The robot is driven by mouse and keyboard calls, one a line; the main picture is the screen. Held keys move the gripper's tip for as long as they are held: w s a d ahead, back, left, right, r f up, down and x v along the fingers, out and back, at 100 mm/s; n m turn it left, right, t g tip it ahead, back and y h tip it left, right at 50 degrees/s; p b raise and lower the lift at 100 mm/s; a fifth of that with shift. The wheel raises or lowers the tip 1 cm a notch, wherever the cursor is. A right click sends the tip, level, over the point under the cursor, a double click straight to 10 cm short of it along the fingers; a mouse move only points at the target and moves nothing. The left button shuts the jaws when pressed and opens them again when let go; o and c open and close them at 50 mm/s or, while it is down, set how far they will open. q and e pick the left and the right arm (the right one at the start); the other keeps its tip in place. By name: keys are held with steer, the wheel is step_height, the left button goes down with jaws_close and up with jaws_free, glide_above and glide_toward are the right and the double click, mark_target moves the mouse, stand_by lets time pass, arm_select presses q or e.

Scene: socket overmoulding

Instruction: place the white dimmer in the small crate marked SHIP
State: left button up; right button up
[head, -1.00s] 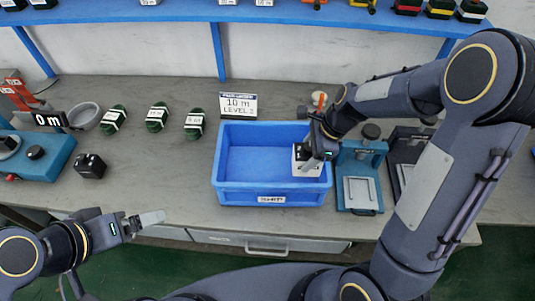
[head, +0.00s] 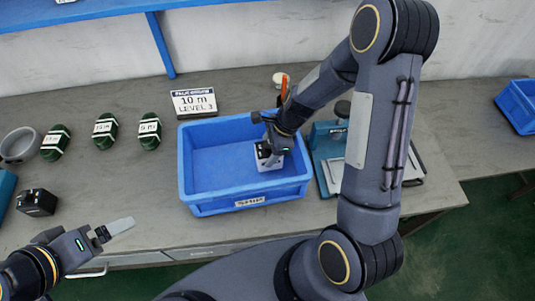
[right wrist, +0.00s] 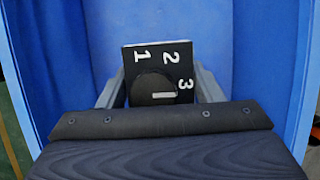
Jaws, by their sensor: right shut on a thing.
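The white dimmer (head: 266,160) is a white block with a dark top, held at the right part of the blue crate (head: 190,199). In the right wrist view its black face (right wrist: 150,54) shows 1, 2, 3 and a round knob. My right gripper (head: 270,150) is shut on it, one finger on each side. I cannot tell whether the dimmer touches the crate floor. The label (head: 250,200) on the crate's front is too small to read surely. My left gripper (head: 115,229) is over the bench's front edge, away from the crate; its opening is unclear.
A sign (head: 194,102) reading 10 m LEVEL 3 stands behind the crate. Green coils (head: 150,131), a grey bowl (head: 20,145) and a black block (head: 37,202) are to the left. A teal fixture (head: 325,165) stands close right. Another blue crate (head: 520,105) is at far right.

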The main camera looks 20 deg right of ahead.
steer(key=shift+f, duration=1.3)
steer(key=shift+f, duration=0.15)
steer(key=o, duration=1)
